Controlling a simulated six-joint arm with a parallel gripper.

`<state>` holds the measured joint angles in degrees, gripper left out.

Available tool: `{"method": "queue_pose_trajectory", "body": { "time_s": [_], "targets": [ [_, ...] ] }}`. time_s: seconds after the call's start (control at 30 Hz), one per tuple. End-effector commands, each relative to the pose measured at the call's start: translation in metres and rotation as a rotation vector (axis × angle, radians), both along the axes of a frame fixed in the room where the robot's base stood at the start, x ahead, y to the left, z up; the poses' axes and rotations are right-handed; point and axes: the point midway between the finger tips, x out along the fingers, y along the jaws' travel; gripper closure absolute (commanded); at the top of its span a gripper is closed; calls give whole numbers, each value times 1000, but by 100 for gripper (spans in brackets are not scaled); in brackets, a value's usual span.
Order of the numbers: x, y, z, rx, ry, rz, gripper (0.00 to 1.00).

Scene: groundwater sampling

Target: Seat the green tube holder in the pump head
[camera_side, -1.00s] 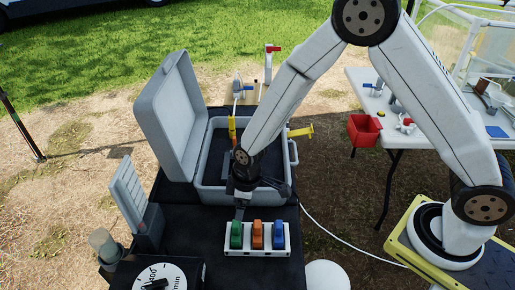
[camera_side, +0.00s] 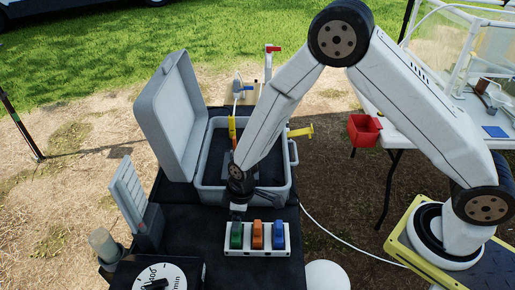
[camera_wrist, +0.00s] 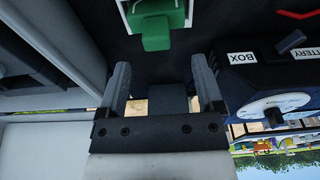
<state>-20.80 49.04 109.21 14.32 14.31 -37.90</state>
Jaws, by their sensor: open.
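The green tube holder (camera_side: 236,236) stands in the left slot of a white rack, beside an orange and a blue one. It also shows in the wrist view (camera_wrist: 157,22), at the top, ahead of the fingers. My gripper (camera_side: 237,214) is just above and behind the rack's left end. In the wrist view my gripper (camera_wrist: 161,78) has its two fingers spread with nothing between them.
The orange holder (camera_side: 257,235) and blue holder (camera_side: 278,235) stand close to the green one. An open grey case (camera_side: 211,195) lies behind the rack. A grey panel (camera_side: 128,195) stands at left. The dark tabletop (camera_side: 190,232) left of the rack is clear.

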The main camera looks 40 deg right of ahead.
Motion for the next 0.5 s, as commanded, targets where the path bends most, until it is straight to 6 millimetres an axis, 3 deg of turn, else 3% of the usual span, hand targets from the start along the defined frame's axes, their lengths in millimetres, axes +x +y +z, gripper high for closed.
{"method": "queue_pose_trajectory", "body": {
  "time_s": [0.17,0.5],
  "targets": [
    [1,0,-4,0,0,0,15],
    [4,-1,-35,-1,2,-2,15]
  ]
}}
